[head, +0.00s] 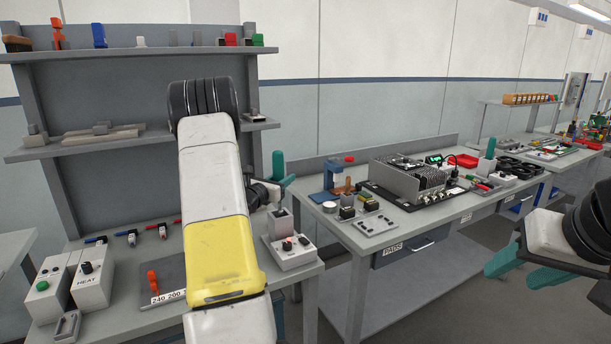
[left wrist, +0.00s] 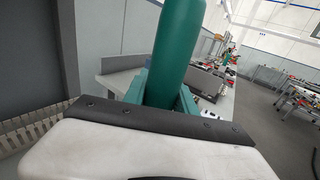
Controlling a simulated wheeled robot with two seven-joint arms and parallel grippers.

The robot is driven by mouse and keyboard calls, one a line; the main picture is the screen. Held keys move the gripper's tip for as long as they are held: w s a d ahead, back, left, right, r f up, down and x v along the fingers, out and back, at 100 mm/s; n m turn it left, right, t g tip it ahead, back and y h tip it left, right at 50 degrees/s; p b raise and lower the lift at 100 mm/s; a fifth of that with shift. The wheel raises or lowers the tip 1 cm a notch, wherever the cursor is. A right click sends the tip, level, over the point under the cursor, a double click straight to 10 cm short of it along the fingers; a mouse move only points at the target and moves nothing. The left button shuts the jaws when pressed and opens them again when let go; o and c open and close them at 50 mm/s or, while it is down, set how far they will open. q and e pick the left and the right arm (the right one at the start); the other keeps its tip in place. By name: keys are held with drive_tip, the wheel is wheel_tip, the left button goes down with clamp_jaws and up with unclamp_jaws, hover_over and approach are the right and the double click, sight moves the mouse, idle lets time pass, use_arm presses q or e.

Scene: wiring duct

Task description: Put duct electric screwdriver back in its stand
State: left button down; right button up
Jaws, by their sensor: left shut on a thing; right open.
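The electric screwdriver (head: 278,164) has a green rounded handle and stands about upright in my left gripper (head: 277,185). In the left wrist view the green handle (left wrist: 181,45) rises between the teal fingers (left wrist: 168,92), which are shut on it. A grey socket block (head: 280,221) on a light box with knobs (head: 291,252), which looks like the stand, sits at the bench's right edge, just below the gripper. The screwdriver's lower end is hidden, and I cannot tell whether it touches the block. My right gripper (head: 525,268) is open and empty at the right, off the benches.
A box marked HEAT (head: 90,280) and a box with a green button (head: 47,286) stand at the bench's left. Shelves (head: 80,147) rise behind. My left arm hides the bench's middle. The right bench (head: 400,235) holds a metal chassis (head: 408,172) and another green handle (head: 490,148).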

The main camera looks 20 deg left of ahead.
use_arm(q)
drive_tip(key=shift+f, duration=4.8)
drive_tip(key=c, duration=0.9)
unclamp_jaws()
drive_tip(key=shift+f, duration=0.1)
